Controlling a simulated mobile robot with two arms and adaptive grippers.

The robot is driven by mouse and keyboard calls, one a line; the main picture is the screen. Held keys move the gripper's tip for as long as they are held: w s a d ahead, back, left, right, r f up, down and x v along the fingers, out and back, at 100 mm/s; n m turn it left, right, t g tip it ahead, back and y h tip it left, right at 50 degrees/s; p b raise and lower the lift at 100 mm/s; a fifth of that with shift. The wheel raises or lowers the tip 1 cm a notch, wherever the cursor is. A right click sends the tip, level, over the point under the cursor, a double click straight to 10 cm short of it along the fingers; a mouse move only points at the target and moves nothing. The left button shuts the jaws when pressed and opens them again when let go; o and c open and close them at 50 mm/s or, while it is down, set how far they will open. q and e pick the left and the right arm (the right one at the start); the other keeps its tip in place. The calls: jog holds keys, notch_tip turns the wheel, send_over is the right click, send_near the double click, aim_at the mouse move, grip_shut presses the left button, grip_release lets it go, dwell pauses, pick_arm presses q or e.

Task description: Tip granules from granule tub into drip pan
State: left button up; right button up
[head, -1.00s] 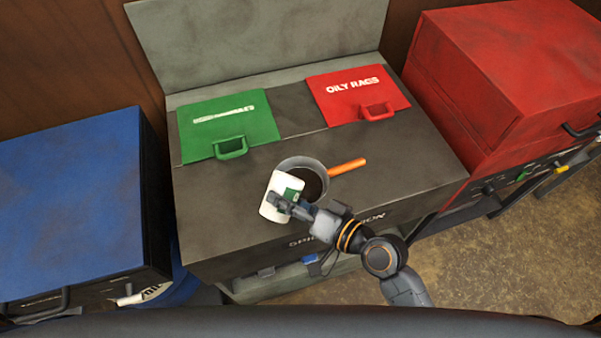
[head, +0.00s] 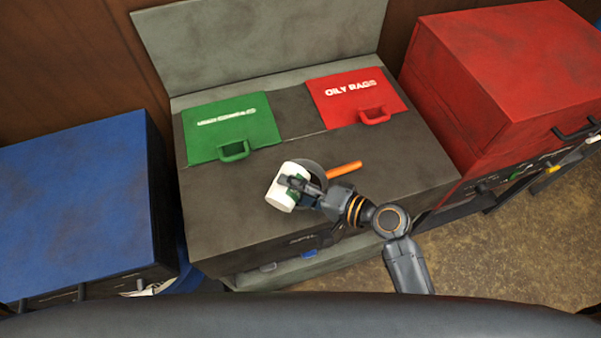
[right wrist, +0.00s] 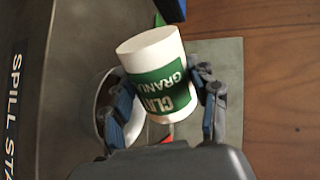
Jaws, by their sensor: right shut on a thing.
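The white granule tub (head: 280,192) with a green label is held in my right gripper (head: 298,185). In the right wrist view the tub (right wrist: 150,52) leans, with a finger on either side of it. The grey round drip pan (head: 313,167) with an orange handle (head: 344,169) sits on the dark cabinet top. The tub and gripper cover much of the pan, and its inside is mostly hidden. The pan's rim (right wrist: 104,88) shows behind the left finger in the right wrist view. No falling granules are visible. My left gripper is out of view.
The dark cabinet (head: 225,215) has a green lid (head: 232,127) and a red OILY RAGS lid (head: 356,96) at its back. A blue cabinet (head: 80,200) stands left and a red tool chest (head: 495,80) right. The cabinet top's front left is clear.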

aim_at(301, 176)
jog(key=shift+r, duration=0.15)
jog(key=shift+w+r+m+p, duration=0.1)
jog(key=shift+w+m+p, duration=0.05)
jog(key=shift+m+p, duration=0.2)
jog(key=shift+d+r, duration=0.1)
jog(key=shift+w+m+g+p, duration=0.15)
jog(key=shift+m+g+p, duration=0.15)
jog(key=shift+p, duration=0.2)
jog(key=shift+w+d+r+m+g+y+p, duration=0.3)
jog(key=shift+r+m+y+p, duration=0.15)
jog(key=shift+m+p, duration=0.45)
dwell(0.5)
jog(key=shift+w+d+r+m+g+y+p, duration=0.15)
jog(key=shift+w+r+m+g+p, duration=0.15)
jog(key=shift+m+p, duration=0.2)
jog(key=shift+w+d+r+m+g+y+p, duration=0.1)
jog(key=shift+w+m+g+p, duration=0.1)
jog(key=shift+w+m+p, duration=0.25)
dwell(2.9)
